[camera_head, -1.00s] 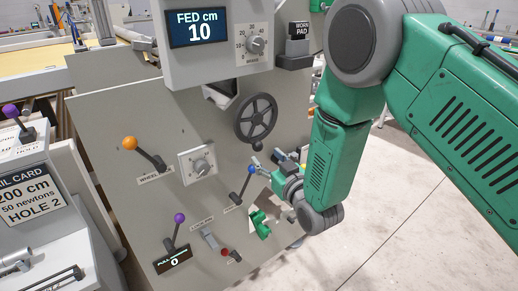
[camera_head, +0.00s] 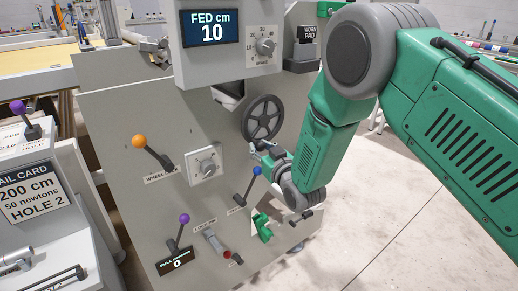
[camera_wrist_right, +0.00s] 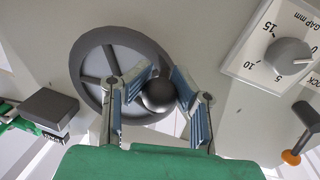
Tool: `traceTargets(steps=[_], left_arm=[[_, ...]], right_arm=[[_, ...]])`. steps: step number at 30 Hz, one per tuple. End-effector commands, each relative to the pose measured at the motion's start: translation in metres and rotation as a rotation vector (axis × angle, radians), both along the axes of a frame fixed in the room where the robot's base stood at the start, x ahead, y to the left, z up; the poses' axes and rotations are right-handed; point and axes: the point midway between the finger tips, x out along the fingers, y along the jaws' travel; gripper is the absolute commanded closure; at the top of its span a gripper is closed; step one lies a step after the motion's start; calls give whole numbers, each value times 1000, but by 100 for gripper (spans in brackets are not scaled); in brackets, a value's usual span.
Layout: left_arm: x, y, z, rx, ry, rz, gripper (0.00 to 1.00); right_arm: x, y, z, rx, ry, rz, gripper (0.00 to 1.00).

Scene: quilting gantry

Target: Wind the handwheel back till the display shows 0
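The dark spoked handwheel (camera_head: 263,120) sits on the sloping grey panel, below the display (camera_head: 210,27), which reads "FED cm 10". My right gripper (camera_head: 262,153) is at the wheel's lower edge. In the right wrist view the wheel rim (camera_wrist_right: 80,75) is behind the fingers. A dark round knob (camera_wrist_right: 158,95) shows between the two open fingers of my right gripper (camera_wrist_right: 160,88). I cannot tell whether the pads touch it. My left gripper is not in view.
A blue-knobbed lever (camera_head: 252,180) stands just below my right gripper. An orange-knobbed lever (camera_head: 146,148), a dial (camera_head: 206,168) and a purple-knobbed lever (camera_head: 181,232) are on the panel's left and lower parts. The floor (camera_head: 400,220) at right is clear.

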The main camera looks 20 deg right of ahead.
Motion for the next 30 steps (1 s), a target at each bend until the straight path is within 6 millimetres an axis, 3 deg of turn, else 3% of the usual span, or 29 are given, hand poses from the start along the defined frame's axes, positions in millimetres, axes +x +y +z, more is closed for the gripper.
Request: traceTargets(steps=[19, 30], left_arm=[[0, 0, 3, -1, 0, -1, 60], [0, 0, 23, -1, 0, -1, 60]], right_arm=[[-5, -7, -3, 27, 19, -11, 100], [-9, 1, 9, 237, 91, -14, 100]])
